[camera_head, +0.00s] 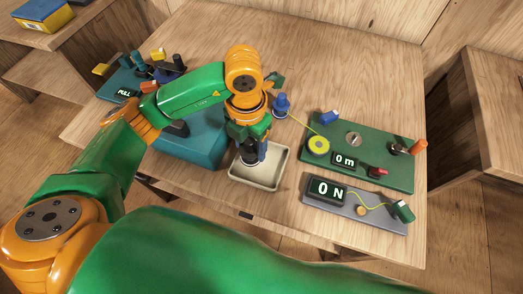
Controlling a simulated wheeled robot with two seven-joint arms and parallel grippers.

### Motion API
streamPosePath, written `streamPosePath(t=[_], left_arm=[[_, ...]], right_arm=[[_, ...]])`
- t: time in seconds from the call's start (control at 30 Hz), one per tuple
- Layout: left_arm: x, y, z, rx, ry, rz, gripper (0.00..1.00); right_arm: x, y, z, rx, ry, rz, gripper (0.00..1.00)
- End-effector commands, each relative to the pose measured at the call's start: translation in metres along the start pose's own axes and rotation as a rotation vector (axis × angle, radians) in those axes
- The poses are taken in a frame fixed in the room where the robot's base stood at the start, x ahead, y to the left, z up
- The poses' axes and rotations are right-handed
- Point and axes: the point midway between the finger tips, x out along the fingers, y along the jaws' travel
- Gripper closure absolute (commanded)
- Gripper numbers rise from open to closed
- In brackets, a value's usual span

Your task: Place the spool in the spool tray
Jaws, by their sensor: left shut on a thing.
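The beige square spool tray (234,173) sits near the table's front edge, below my left gripper (252,158). The gripper points down over the tray and is shut on a small dark thing, likely the spool, low between the fingers. The fingers and wrist hide most of it, so I cannot tell whether it touches the tray floor. The tray's far part is hidden behind the gripper. My right gripper is out of view.
A green board (380,176) with a yellow disc (318,146) and a "0m" display stands right of the tray. A grey panel (372,221) reads "0N". A blue post (281,105) stands behind the tray. A teal block (205,150) is close on the left.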

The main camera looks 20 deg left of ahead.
Motion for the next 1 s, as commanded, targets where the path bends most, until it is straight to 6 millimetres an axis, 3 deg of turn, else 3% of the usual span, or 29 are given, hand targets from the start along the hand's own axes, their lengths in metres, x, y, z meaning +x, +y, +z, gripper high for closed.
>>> streamPosePath(t=[0.2,0.4,0.73,0.77,0.8,0.87,1.0], left_arm=[[0.028,-0.010,0.022,-0.001,0.001,0.002,0.95],[0.058,-0.010,0.022,0.001,-0.001,0.003,0.95],[0.064,-0.009,0.023,0.001,-0.004,0.003,0.95],[0.062,-0.009,0.023,0.001,-0.004,0.003,0.30],[0.062,-0.009,0.023,0.001,-0.004,0.003,0.19],[0.062,-0.009,0.023,0.001,-0.004,0.003,0.08],[0.062,-0.009,0.023,0.001,-0.004,0.003,0.08]], right_arm=[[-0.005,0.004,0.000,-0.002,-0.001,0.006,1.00],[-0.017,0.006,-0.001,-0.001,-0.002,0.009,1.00],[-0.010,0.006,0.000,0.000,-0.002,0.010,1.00],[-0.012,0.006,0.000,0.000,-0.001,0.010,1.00],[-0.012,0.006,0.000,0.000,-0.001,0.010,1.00],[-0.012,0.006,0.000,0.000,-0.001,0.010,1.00],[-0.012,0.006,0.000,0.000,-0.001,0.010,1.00]])
